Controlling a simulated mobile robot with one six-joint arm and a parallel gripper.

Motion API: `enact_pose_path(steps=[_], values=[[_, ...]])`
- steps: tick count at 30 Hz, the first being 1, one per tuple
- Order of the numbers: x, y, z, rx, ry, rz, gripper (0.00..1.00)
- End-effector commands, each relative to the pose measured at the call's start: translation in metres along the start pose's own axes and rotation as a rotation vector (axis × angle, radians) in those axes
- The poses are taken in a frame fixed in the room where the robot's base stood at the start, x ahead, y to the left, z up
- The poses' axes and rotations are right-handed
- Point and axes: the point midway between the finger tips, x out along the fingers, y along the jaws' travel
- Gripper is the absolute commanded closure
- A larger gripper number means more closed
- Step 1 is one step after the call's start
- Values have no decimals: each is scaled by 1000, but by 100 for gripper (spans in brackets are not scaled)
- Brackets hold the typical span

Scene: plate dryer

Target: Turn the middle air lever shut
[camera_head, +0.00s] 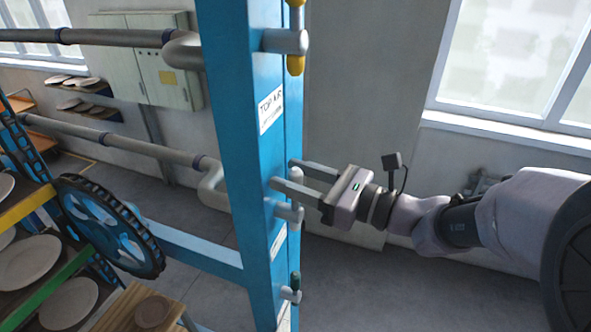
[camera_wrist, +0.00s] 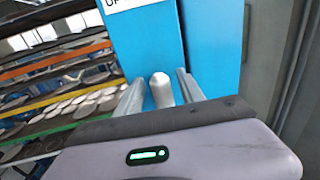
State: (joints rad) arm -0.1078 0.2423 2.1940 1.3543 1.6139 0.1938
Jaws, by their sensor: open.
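The blue column (camera_head: 245,150) carries valves one above another on its right face. The middle air valve (camera_head: 292,213) shows as a grey rounded stub just below my gripper's fingers; no coloured handle is visible on it. My gripper (camera_head: 282,173) is open, with its two fingers reaching the column face. In the wrist view, a grey rounded stub (camera_wrist: 161,92) stands between the fingers of my gripper (camera_wrist: 160,78), with small gaps on both sides. The gripper appears not to be clamped on it. The lever's angle is hidden.
The top valve (camera_head: 285,41) has an upright yellow handle. A lower valve (camera_head: 290,293) has a small green handle. Grey pipes (camera_head: 120,147) and a spoked wheel (camera_head: 108,225) are left of the column. Plate racks (camera_head: 30,262) stand at far left. The floor right of the column is clear.

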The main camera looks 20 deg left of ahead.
Motion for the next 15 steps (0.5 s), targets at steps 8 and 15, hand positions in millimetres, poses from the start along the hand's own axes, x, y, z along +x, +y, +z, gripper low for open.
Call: enact_pose_path(steps=[8,15], values=[[0,0,0,-1,0,0,62],[0,0,0,-1,0,0,100]])
